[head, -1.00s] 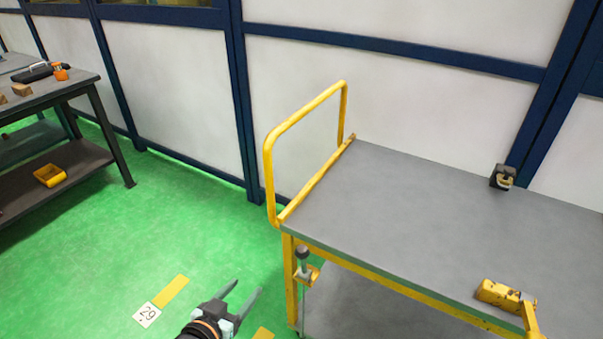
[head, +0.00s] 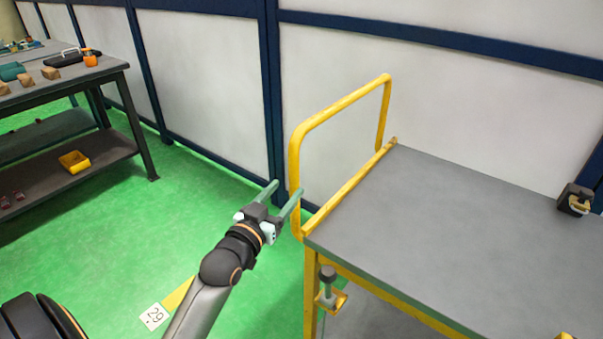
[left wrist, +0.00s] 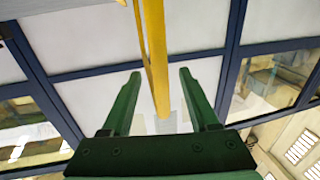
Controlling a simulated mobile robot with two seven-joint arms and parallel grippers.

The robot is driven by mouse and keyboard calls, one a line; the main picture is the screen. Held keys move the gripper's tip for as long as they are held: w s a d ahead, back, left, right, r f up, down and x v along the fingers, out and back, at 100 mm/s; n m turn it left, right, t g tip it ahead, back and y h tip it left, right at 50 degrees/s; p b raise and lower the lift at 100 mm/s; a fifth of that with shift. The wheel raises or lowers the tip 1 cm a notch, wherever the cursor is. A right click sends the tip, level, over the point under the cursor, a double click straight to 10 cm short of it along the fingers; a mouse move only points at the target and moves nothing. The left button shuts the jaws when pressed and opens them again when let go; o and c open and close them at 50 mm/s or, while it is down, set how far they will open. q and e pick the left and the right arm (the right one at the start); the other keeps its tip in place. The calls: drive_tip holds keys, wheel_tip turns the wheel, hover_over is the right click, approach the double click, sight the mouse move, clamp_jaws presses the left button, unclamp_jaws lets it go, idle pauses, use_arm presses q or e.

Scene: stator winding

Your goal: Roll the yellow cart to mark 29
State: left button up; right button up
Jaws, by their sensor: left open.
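The yellow cart has a grey top (head: 450,230) and a yellow push handle (head: 340,104) at its left end. My left gripper (head: 284,192) is open beside the near upright of the handle, with its fingers pointing at it. In the left wrist view the yellow handle bar (left wrist: 153,60) shows between the two open fingers (left wrist: 158,90); I cannot tell whether they touch it. The mark 29 plate (head: 154,316) lies on the green floor at the lower left, next to a yellow strip (head: 179,292) partly hidden by my left arm. My right gripper is not in view.
A white and blue partition wall (head: 210,75) runs behind the cart.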

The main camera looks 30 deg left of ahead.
use_arm(q)
drive_tip(key=w, duration=0.8)
drive_tip(key=shift+a+b, duration=0.3)
drive_tip(key=shift+a, duration=0.15)
drive_tip(key=shift+w, duration=0.1)
clamp_jaws()
idle(0.8)
